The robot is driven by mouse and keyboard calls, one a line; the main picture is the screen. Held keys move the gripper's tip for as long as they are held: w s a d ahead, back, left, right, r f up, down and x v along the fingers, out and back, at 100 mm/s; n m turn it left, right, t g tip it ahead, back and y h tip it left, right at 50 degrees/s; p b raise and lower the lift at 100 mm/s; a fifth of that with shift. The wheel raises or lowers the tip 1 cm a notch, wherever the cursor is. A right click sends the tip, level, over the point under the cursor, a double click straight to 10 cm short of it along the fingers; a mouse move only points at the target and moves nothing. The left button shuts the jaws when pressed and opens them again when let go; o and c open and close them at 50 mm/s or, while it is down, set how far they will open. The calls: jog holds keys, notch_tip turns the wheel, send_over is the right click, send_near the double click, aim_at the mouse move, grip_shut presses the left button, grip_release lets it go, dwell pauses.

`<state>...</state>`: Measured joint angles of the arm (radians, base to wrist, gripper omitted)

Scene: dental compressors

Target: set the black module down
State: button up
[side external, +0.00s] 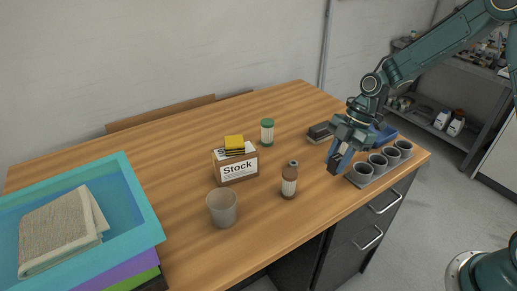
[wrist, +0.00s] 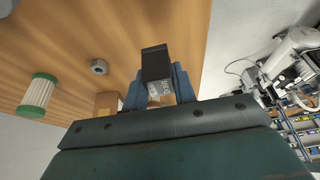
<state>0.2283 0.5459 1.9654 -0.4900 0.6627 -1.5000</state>
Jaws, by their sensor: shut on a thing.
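The black module (wrist: 155,66) is a small dark block with a grey printed label face. In the wrist view it sits between the two blue fingers of my gripper (wrist: 158,88), which is shut on it. In the side view my gripper (side external: 338,162) points down near the right part of the table, just left of the grey row of cups. Only a dark bit of the module shows there between the fingers. Whether its underside touches the wood is hard to tell.
A grey rack of round cups (side external: 366,182) stands at the right table edge. A dark box (side external: 320,132) lies behind my gripper.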

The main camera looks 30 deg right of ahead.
jog(key=shift+f, duration=2.75)
jog(key=shift+f, duration=0.1)
jog(key=o, duration=1)
jog(key=v, duration=1.2)
